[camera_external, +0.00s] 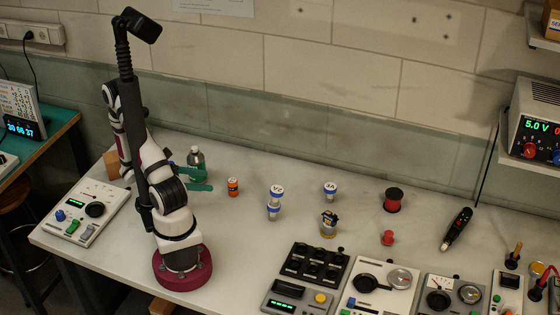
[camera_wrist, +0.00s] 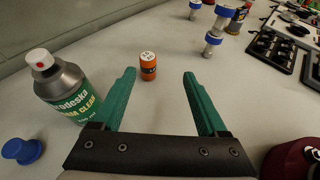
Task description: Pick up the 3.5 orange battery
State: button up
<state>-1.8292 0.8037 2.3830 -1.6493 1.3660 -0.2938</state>
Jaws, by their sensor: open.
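The orange battery (camera_wrist: 148,68) stands upright on the bench, with a dark band around its side and a white top whose marking is too small to read. The battery is a little beyond the fingertips, nearer the left finger, and apart from both.
A spray bottle (camera_wrist: 69,87) stands close to the left finger, with a blue cap (camera_wrist: 23,150) on the bench near it. Blue-and-white cylinders (camera_external: 275,200) stand right of the battery. Panels (camera_external: 310,270) lie at the front. The bench around the battery is clear.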

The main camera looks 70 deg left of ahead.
aim_at(228, 183)
jog(key=shift+s+a+f+n+y, duration=0.35)
jog(key=shift+a+f+n+y, duration=0.2)
jog(key=shift+n, duration=0.25)
jog(key=x, duration=0.9)
jog(key=shift+w+f, duration=0.1)
jog(key=shift+w, duration=0.15)
jog(key=x, duration=0.5)
jog(key=shift+w+a, duration=0.2)
jog(key=shift+w, duration=0.15)
grip_shut()
